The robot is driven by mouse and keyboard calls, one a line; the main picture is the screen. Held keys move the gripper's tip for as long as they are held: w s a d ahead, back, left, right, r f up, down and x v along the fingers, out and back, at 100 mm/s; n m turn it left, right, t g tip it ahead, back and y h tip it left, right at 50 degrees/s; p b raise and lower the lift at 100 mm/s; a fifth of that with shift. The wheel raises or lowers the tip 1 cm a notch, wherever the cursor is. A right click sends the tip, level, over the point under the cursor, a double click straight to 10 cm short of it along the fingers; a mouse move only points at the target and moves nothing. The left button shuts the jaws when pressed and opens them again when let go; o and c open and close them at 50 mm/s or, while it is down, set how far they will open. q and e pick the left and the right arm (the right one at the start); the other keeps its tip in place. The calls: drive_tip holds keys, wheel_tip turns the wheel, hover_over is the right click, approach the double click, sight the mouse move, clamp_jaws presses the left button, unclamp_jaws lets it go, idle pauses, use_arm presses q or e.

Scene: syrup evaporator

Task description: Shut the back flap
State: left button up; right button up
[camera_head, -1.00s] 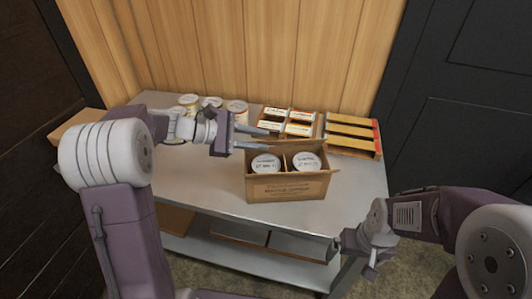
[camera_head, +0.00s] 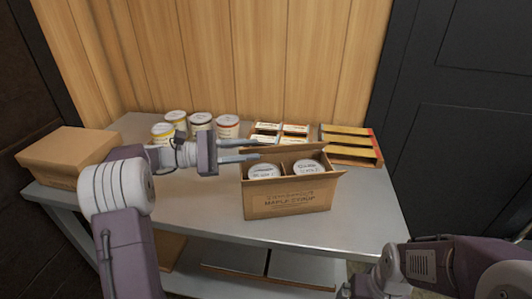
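An open cardboard box (camera_head: 288,200) with printing on its front stands on the metal table. Two white-lidded containers show inside it, a left one (camera_head: 264,171) and a right one (camera_head: 308,167), with a divider between them. The back flap (camera_head: 300,151) stands raised along the box's far edge. My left gripper (camera_head: 257,149) is open, its two fingers apart and pointing right at the box's back left corner. The fingers overlap the flap's left end in the picture; I cannot tell whether they touch it. My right gripper (camera_head: 368,286) is low at the bottom edge, partly cut off.
A closed cardboard box (camera_head: 70,155) stands at the table's left end. Several lidded jars (camera_head: 228,127) stand behind my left gripper. Small labelled boxes (camera_head: 278,133) and a wooden rack (camera_head: 348,146) are at the back right. The table's front strip (camera_head: 340,232) is clear.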

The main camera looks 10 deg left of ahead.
sight(266, 149)
use_arm(q)
drive_tip(key=x, duration=0.4)
drive_tip(key=shift+w+d+b, duration=0.15)
drive_tip(key=shift+d+b, duration=0.2)
clamp_jaws()
idle(1.0)
